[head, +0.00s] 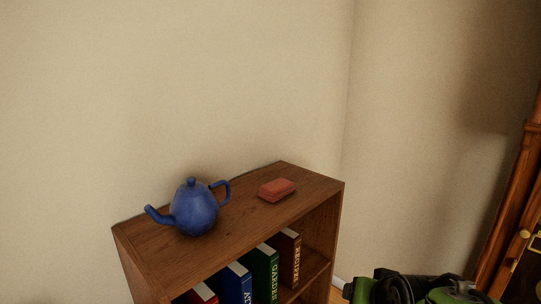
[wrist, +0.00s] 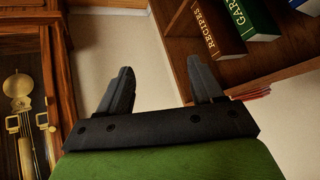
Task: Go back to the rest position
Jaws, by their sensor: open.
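My gripper (wrist: 160,86) is open and empty in the wrist view, with its two dark fingers apart and bare floor and wall behind them. In the head view, part of my green and black arm shows at the bottom right, beside the bookshelf; the fingertips cannot be made out there. No coil hob is in view.
A wooden clock case (wrist: 62,70) with a brass pendulum stands at the left there.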

